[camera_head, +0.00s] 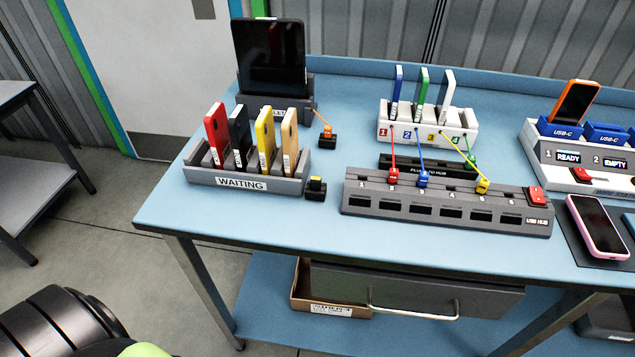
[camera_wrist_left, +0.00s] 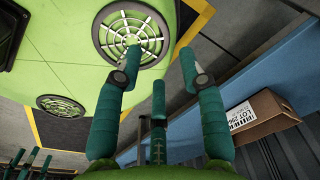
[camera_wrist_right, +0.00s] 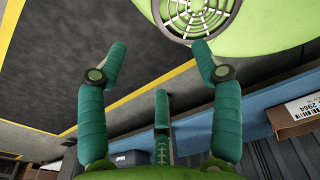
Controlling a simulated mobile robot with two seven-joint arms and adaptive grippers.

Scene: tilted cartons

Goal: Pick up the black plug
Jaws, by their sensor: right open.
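No plug that is plainly all black stands out. A small black block with a yellow part on top (camera_head: 316,187) sits on the blue table, right of the WAITING rack; it is too small to tell whether it is the black plug. A black block with an orange plug (camera_head: 327,133) stands behind it. Red (camera_head: 393,175), blue (camera_head: 423,179) and yellow (camera_head: 483,185) plugs sit on the grey USB hub (camera_head: 445,225). A green plug (camera_head: 472,158) is behind. My left gripper (camera_wrist_left: 160,58) and right gripper (camera_wrist_right: 160,50) are open and empty, away from the tabletop and outside the head view.
The WAITING rack (camera_head: 200,176) holds several upright phones. Behind it a dark tablet (camera_head: 270,60) stands in a holder. A white rack (camera_head: 440,128) holds 3 devices. A charging station (camera_head: 560,165) and pink phone (camera_head: 597,228) are at right. The table's front left (camera_head: 200,220) is clear.

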